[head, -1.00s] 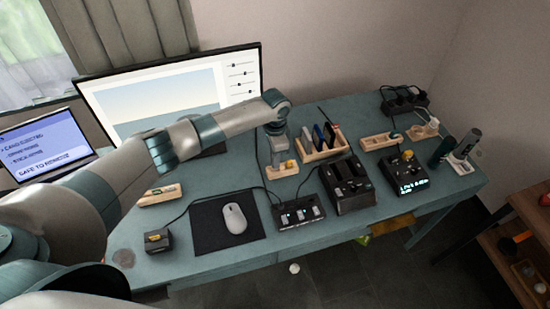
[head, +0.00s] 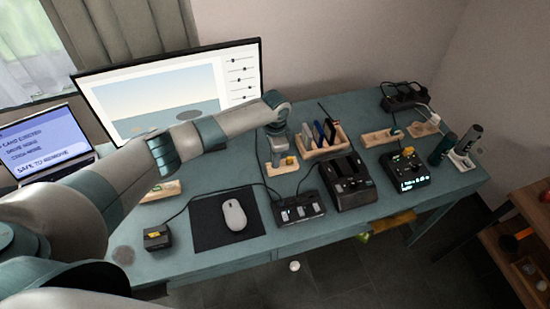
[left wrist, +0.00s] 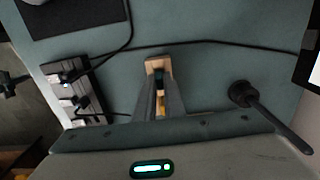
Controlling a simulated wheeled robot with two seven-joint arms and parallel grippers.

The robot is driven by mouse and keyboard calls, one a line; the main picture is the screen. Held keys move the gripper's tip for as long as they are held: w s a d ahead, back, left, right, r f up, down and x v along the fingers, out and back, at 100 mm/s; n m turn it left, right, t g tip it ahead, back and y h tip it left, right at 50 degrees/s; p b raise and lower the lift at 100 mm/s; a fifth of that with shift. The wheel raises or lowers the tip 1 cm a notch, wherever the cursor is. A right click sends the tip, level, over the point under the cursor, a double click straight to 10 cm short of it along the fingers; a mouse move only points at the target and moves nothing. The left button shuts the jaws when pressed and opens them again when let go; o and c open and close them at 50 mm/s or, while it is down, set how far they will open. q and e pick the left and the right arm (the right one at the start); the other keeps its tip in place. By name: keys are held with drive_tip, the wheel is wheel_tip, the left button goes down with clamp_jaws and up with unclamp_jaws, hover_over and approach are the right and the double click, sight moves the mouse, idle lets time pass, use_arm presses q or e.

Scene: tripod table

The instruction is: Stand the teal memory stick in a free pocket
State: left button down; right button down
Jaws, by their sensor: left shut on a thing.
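My left gripper (head: 278,157) reaches down over a small wooden block (head: 283,168) near the middle of the desk. In the left wrist view its fingers (left wrist: 160,92) are close together above the wooden block (left wrist: 158,64). They are shut on a small dark thing, which seems to be the teal memory stick; the fingers hide most of it. A yellow piece (head: 291,160) shows beside the fingertips. A wooden rack (head: 311,155) with several upright dark and blue sticks stands just to the right. My right gripper is not in view.
A black dock (head: 350,183) and a black hub (head: 299,209) stand in front. A mouse (head: 234,215) lies on a dark mat (head: 205,232). More wooden blocks (head: 378,138) and a black device (head: 406,172) stand to the right. A cable runs behind my gripper.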

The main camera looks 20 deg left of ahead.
use_arm(q)
drive_tip(key=shift+f, duration=0.15)
drive_tip(key=c, duration=1.8)
unclamp_jaws()
drive_tip(key=shift+o, duration=0.2)
drive_tip(key=shift+r, duration=0.2)
wheel_tip(320, 180, up, 17)
drive_tip(key=b, duration=0.4)
drive_tip(key=shift+f, duration=0.1)
